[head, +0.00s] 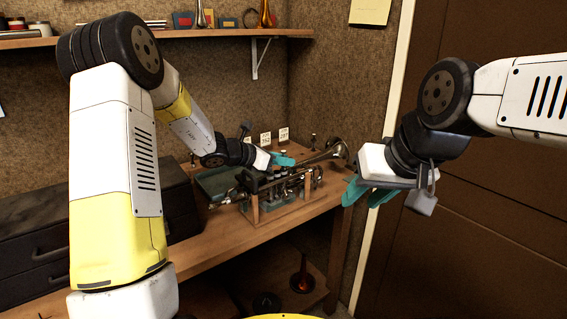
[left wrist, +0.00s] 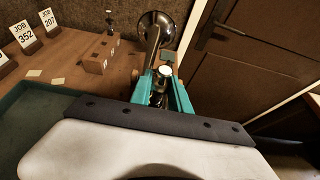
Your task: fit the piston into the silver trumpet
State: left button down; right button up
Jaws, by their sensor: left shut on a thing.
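The silver trumpet (head: 290,181) lies on the workbench in a wooden cradle (head: 280,210). Its flared bell (head: 337,149) points to the back right, and the bell (left wrist: 157,27) also shows in the left wrist view. My left gripper (head: 283,160) is over the trumpet's valve area. It is shut on the piston, whose pale round top (left wrist: 165,71) shows between the teal fingers in the left wrist view. The piston's lower end is hidden, so I cannot tell whether it touches a valve casing. My right gripper (head: 366,192) is empty in the air right of the bench, teal fingers apart.
Job cards (head: 266,138) and a small wooden block (left wrist: 98,57) stand behind the trumpet. A green tray (head: 215,182) lies to its left. A dark drawer chest (head: 60,240) is at the left. A shelf (head: 200,39) hangs above, and a brown door (head: 470,240) is at the right.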

pick_arm(q)
jog(key=shift+r, duration=3.15)
jog(key=shift+f, duration=3.9)
jog(key=c, duration=1.1)
grip_release()
jog(key=shift+c, duration=0.2)
jog(key=shift+a, duration=0.1)
